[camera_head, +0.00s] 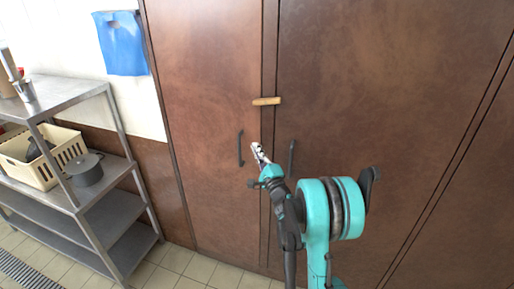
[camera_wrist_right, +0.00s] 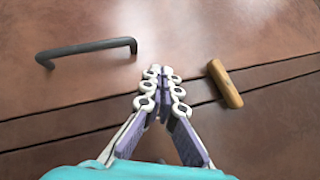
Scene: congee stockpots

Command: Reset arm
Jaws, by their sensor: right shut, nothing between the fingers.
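My right gripper (camera_head: 258,152) is raised in front of brown double doors (camera_head: 210,60), between two dark vertical handles. The left handle (camera_head: 240,148) and the right handle (camera_head: 292,157) flank it. In the right wrist view the gripper's fingertips (camera_wrist_right: 160,74) meet, with nothing between them. A dark handle (camera_wrist_right: 88,49) lies to their left there, and a wooden latch bar (camera_wrist_right: 225,84) to their right. The wooden latch bar (camera_head: 267,101) also shows in the head view, lying level across the door seam above the gripper. My left gripper is in neither view.
A metal shelf rack (camera_head: 88,92) stands at the left with a cream crate (camera_head: 70,150) and a grey pot (camera_head: 86,172) on it. A blue bag (camera_head: 121,42) hangs on the white wall. The tiled floor (camera_head: 185,268) before the doors is clear.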

